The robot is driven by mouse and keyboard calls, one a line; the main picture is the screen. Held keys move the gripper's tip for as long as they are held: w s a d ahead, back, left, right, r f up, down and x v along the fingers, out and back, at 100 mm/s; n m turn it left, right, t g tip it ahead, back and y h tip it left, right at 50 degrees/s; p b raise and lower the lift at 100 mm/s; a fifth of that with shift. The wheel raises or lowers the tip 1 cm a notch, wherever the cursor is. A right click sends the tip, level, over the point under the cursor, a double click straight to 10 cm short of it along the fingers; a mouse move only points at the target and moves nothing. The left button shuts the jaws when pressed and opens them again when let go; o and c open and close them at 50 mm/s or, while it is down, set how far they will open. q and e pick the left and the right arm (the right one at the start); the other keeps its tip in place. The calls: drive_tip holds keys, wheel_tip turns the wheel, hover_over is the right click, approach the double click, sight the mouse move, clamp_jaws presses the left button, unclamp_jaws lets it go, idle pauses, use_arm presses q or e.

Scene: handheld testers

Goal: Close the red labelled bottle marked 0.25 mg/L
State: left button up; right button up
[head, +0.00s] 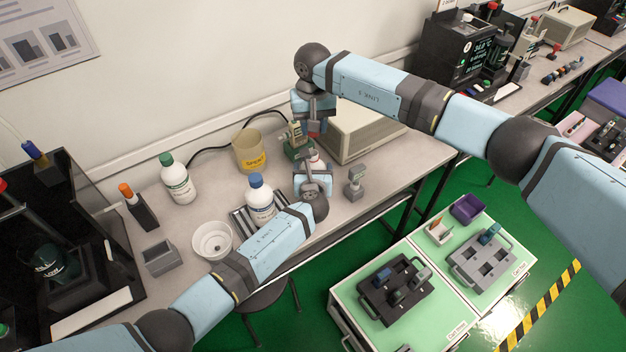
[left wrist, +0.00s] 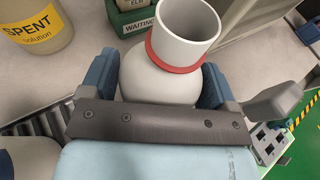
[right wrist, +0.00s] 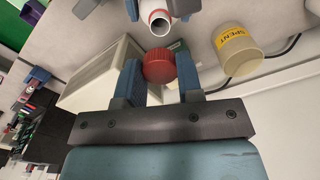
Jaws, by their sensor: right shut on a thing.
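A white bottle (left wrist: 160,78) with a red ring under its open neck stands between the fingers of my left gripper (left wrist: 160,85). They press on both its sides. In the head view the bottle (head: 316,160) is mostly hidden by my left gripper (head: 313,172). Its label text cannot be read. My right gripper (right wrist: 160,80) is shut on a ribbed red cap (right wrist: 159,66). In the head view my right gripper (head: 314,122) is above the bottle. The right wrist view shows the open bottle neck (right wrist: 158,18) apart from the cap.
A green-capped bottle (head: 176,180) and a blue-capped bottle (head: 260,198) stand to the left. A "SPENT solution" beaker (head: 250,152) and a green "WAITING" holder (head: 297,150) are behind. A beige instrument (head: 365,130) stands right. A white bowl (head: 212,240) is near the front edge.

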sight(313, 153)
use_arm(q)
drive_tip(key=c, duration=0.9)
use_arm(e)
drive_tip(key=shift+f, duration=2.55)
drive_tip(key=shift+f, duration=0.9)
drive_tip(key=shift+f, duration=0.5)
use_arm(q)
drive_tip(key=c, duration=0.4)
use_arm(e)
drive_tip(key=m, duration=1.3)
